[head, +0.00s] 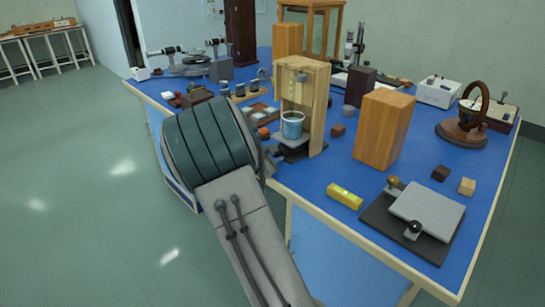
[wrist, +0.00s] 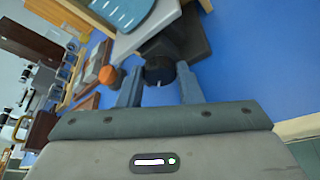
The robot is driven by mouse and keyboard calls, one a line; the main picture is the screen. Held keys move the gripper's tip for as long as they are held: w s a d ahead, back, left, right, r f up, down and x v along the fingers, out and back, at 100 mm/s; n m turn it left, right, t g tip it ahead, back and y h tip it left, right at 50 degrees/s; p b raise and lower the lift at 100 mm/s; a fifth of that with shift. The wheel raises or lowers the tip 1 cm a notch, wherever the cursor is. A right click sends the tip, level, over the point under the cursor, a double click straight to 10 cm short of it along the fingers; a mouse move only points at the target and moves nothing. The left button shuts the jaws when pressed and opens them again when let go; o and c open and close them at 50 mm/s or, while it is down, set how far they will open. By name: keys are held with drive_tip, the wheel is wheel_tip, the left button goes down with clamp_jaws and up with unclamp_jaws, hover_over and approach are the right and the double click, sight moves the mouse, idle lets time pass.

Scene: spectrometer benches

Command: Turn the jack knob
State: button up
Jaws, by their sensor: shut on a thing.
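The black jack knob (wrist: 159,70) sits between the two grey-blue fingers of my gripper (wrist: 160,76) in the wrist view. The fingers are shut on its sides. The knob belongs to a small dark jack with a light grey top plate (wrist: 128,42). In the head view this jack (head: 293,152) stands at the front edge of the blue bench, at the foot of a wooden frame (head: 318,105). A blue beaker (head: 292,124) stands on its plate. My arm hides the knob and most of my gripper in the head view.
A larger plate device (head: 428,208) with a black knob (head: 414,228) lies at the right front. An orange knob (wrist: 108,75) is left of my gripper in the wrist view. Bare bench lies on its right.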

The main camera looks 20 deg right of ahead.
drive_tip(key=shift+s+f, duration=0.1)
drive_tip(key=o, duration=1)
drive_tip(key=p+v, duration=0.1)
drive_tip(key=v, duration=1.2)
drive_tip(key=shift+s+a+r, duration=0.2)
drive_tip(key=shift+a, duration=0.1)
